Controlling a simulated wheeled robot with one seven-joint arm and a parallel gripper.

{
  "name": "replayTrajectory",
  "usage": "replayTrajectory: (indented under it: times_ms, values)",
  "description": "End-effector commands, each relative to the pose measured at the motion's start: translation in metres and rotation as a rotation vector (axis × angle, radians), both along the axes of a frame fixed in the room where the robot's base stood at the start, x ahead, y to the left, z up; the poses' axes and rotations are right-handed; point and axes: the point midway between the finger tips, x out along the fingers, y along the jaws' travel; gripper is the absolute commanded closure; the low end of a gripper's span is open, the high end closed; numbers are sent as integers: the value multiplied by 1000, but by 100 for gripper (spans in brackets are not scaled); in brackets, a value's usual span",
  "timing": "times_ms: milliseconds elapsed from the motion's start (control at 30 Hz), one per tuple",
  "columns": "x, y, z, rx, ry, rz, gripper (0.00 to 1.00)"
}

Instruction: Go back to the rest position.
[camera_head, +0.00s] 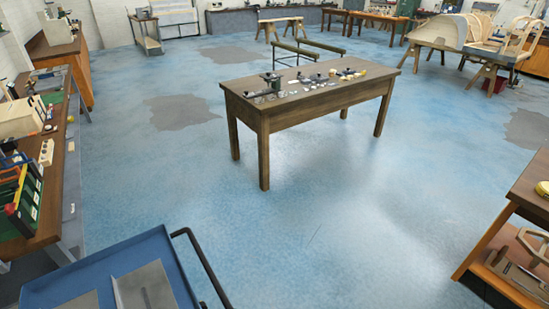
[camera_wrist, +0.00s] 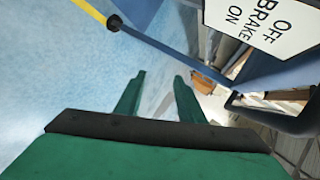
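My gripper (camera_wrist: 160,82) shows in the wrist view as a green body with a dark band and two green fingers. The fingers stand apart with nothing held between them, and blue floor shows in the gap. A blue metal part with a white sign (camera_wrist: 262,22) reading "OFF BRAKE ON" is close by on the upper right of the wrist view. My gripper is not visible in the head view.
A blue cart (camera_head: 62,282) with a black handle stands at the lower left. A wooden table (camera_head: 340,98) with tools stands mid-room. Cluttered benches line the left (camera_head: 50,215) and right (camera_head: 535,190). The blue floor (camera_head: 330,225) before the table is clear.

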Motion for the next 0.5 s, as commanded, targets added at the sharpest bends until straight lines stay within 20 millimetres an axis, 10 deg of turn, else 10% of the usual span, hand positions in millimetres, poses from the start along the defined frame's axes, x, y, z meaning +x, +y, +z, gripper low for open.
replayTrajectory:
  times_ms: [233,500]
  values:
    - [-76,-34,-38,-229,-41,-147,65]
    - [-152,-73,-28,-469,-151,-262,65]
